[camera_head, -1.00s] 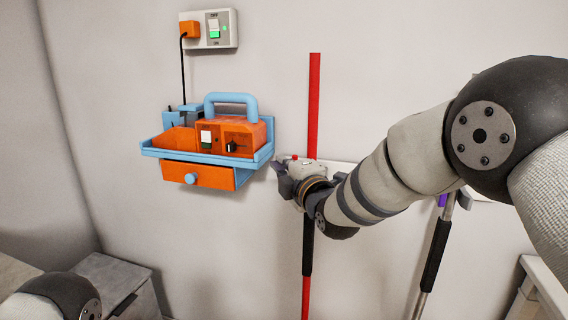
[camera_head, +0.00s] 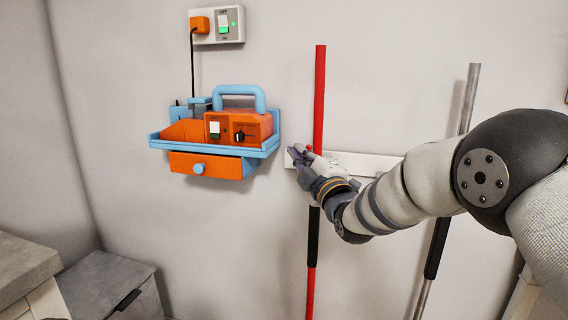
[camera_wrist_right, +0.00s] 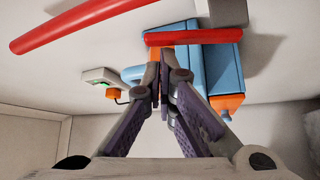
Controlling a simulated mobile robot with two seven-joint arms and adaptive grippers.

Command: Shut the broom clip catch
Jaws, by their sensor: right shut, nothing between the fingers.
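A white rail (camera_head: 375,164) on the wall holds a red broom handle (camera_head: 319,100) upright. A small red part, which looks like the clip catch (camera_head: 309,148), shows beside my right gripper (camera_head: 294,156) at the rail's left end. In the right wrist view a short red bar, likely the catch (camera_wrist_right: 195,37), lies just past the fingertips of my right gripper (camera_wrist_right: 164,62). These fingers are shut and empty. I cannot tell whether they touch the bar. My wrist hides part of the clip and handle. My left gripper is out of view.
A blue wall shelf (camera_head: 263,150) with an orange box (camera_head: 255,124) and a partly open orange drawer (camera_head: 197,166) is close left of my gripper. A socket (camera_head: 230,27) is above. A grey pole (camera_head: 470,95) stands right. Grey-topped cabinets (camera_head: 105,280) stand lower left.

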